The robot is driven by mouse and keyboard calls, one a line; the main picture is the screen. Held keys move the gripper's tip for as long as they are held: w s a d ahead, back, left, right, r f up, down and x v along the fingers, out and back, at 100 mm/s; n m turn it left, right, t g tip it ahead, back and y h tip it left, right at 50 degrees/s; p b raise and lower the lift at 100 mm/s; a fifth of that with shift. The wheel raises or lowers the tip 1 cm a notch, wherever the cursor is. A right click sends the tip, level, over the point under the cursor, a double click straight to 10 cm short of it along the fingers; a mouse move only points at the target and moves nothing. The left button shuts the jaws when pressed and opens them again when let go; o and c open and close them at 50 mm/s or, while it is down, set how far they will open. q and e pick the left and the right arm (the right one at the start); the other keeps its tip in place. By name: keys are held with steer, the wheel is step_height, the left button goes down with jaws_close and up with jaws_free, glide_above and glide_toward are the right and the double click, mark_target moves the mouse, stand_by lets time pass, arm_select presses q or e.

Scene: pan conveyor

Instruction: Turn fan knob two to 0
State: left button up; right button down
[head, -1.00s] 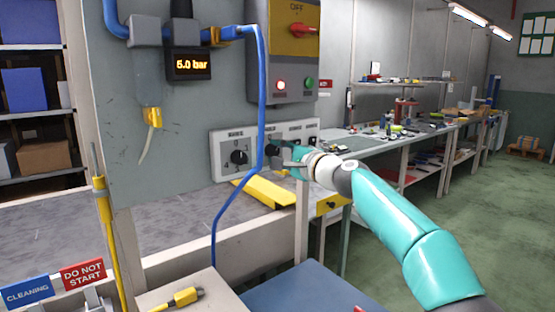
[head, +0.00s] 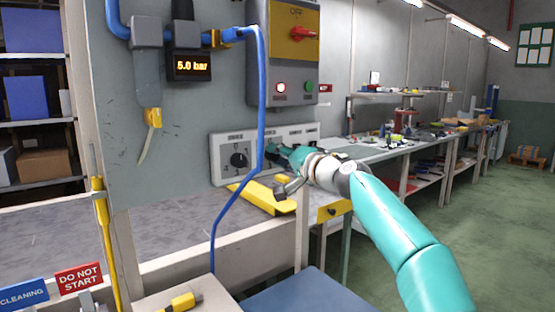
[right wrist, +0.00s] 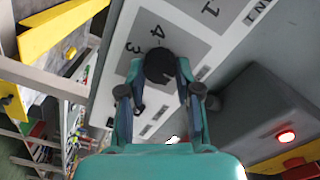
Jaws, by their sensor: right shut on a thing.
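A white knob panel (head: 221,151) is mounted on the grey wall, with a first black knob (head: 239,160) on its left dial. My right gripper (head: 279,156) is at the dial to the right of that one and mostly hides it. In the right wrist view, a round black knob (right wrist: 159,65) sits between the two fingertips of my right gripper (right wrist: 160,74), which is shut on it. My left gripper is out of view.
A blue hose (head: 262,100) hangs in front of the panel, left of my right gripper. A yellow block (head: 262,197) lies below the panel. A control box (head: 259,60) with a red switch and lit red lamp is above.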

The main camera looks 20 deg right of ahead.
steer(key=shift+a+f, duration=0.25)
steer(key=shift+f, duration=0.2)
steer(key=c, duration=0.8)
jaws_free()
steer(key=shift+w+r, duration=0.1)
steer(key=shift+d+r, duration=0.15)
steer(key=shift+s+r, duration=0.1)
steer(key=shift+s, duration=0.1)
steer(key=shift+v, duration=5.85)
